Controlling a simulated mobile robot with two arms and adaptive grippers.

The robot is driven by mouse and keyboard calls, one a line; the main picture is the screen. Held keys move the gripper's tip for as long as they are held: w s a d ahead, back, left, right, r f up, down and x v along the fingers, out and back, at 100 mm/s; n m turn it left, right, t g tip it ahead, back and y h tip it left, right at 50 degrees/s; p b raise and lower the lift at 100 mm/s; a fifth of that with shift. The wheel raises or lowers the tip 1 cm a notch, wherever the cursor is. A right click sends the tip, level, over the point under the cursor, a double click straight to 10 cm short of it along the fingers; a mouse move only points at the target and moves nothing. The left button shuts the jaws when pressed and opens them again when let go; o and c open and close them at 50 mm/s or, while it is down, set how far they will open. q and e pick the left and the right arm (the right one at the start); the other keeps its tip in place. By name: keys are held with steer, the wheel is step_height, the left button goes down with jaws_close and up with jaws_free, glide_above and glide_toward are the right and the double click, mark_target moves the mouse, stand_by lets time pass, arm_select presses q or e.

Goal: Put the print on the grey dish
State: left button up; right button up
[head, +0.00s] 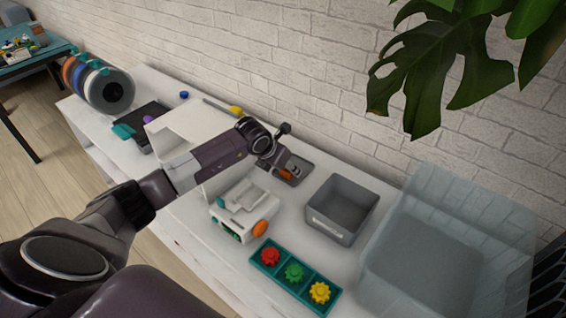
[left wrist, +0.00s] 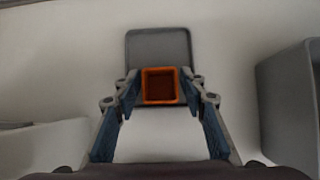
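The print, a small orange square hollow piece (left wrist: 162,87), sits between the fingertips of my left gripper (left wrist: 161,88) in the left wrist view. Both fingers appear to touch its sides. It also shows in the head view (head: 286,175), partly hidden by the gripper (head: 284,166). The grey dish (left wrist: 158,45) is a flat rounded rectangle under and beyond the print; it also shows in the head view (head: 302,164). The print overlaps the dish's near part. I cannot tell whether it touches the dish. My right gripper is not in view.
A grey bin (head: 343,208) stands right of the dish, with a large clear box (head: 425,250) beyond it. A white machine with an orange knob (head: 243,208) and a teal tray of gears (head: 262,267) are nearer. Filament spools (head: 98,86) stand far left. Leaves (head: 450,60) hang above.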

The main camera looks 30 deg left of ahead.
arm_select(q)
steer(key=d+b+v, duration=0.1)
steer(key=b+v, duration=0.1)
steer(key=v, duration=0.9)
steer(key=shift+s+a+r, duration=0.15)
steer(key=shift+a+r, duration=0.2)
steer(key=shift+a, duration=0.15)
